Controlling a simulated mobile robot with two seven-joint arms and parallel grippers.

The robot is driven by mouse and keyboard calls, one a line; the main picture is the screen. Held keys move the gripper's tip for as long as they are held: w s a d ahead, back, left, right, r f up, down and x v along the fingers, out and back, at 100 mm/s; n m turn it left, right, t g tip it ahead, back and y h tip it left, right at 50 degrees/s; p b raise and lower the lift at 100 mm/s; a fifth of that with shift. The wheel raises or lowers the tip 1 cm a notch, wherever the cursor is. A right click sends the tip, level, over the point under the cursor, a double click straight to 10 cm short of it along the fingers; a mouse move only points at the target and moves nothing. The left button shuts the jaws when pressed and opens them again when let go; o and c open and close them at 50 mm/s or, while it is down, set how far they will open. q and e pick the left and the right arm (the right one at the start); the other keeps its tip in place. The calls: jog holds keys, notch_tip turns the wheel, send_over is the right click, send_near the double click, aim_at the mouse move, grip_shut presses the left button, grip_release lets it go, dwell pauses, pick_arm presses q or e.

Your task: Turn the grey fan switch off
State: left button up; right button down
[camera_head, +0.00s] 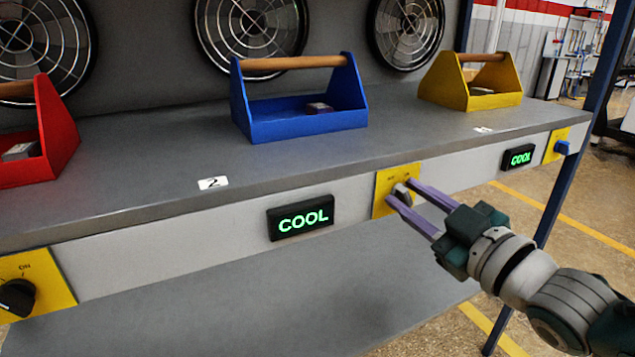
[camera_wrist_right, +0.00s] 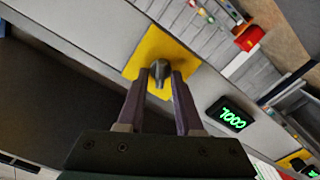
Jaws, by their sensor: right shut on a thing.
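The fingers partly hide the knob and the plate's lettering. My left gripper is not in view.
A black switch (camera_head: 17,297) is at far left and a blue switch (camera_head: 562,148) at right. Green COOL displays (camera_head: 301,218) (camera_head: 518,157) are lit. Red (camera_head: 62,125), blue (camera_head: 300,127) and yellow (camera_head: 455,90) toolboxes stand on the bench (camera_head: 150,165) before several fans.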

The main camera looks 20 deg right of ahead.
dwell(0.4)
jog(key=c, duration=0.9)
grip_release()
jog(key=shift+s, duration=0.1)
jog(key=s+p, duration=0.1)
jog(key=s, duration=0.8)
jog(key=shift+s+d+p, duration=0.3)
jog(key=shift+s+d, duration=0.1)
